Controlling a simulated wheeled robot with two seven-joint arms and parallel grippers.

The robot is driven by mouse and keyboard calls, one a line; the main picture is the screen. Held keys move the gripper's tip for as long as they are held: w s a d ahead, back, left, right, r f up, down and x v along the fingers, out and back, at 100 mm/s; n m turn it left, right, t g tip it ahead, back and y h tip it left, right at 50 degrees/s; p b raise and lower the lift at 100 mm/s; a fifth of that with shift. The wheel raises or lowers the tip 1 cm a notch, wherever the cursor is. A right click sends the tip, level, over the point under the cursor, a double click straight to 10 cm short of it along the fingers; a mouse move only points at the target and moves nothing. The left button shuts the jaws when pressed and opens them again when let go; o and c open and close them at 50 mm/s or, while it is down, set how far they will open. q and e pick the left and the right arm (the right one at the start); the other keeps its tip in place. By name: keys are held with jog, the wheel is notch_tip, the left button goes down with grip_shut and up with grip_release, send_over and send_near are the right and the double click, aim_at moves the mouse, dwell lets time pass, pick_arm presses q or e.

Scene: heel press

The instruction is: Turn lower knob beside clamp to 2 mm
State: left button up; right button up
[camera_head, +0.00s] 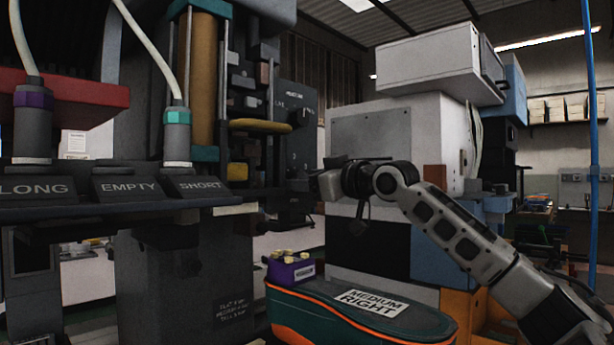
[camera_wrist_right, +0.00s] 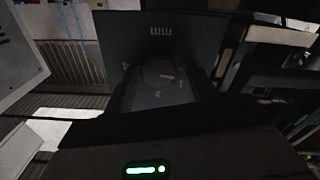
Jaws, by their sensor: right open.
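The dark control panel (camera_head: 297,98) stands beside the press in the head view, with faint white markings. In the right wrist view a round dark knob (camera_wrist_right: 160,72) sits on a dark plate (camera_wrist_right: 112,32) marked "mm", seen upside down. The knob has a short pale pointer line. My left gripper is not in view.
A teal and orange shoe form (camera_head: 352,328) labelled "MEDIUM RIGHT" lies below my right arm, with a purple block (camera_head: 290,272) at its end. A dark shelf (camera_head: 110,212) labelled LONG, EMPTY and SHORT stands left. A yellow pad (camera_head: 260,126) juts out near the panel.

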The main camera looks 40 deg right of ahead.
jog(key=shift+w, duration=0.2)
jog(key=c, duration=1)
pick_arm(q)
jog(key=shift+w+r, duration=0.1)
pick_arm(e)
jog(key=shift+m, duration=0.4)
pick_arm(q)
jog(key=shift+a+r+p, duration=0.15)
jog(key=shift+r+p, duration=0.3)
jog(key=shift+p, duration=0.75)
pick_arm(e)
jog(key=m, duration=1.5)
jog(key=shift+d+f, duration=0.1)
jog(key=shift+d, duration=0.1)
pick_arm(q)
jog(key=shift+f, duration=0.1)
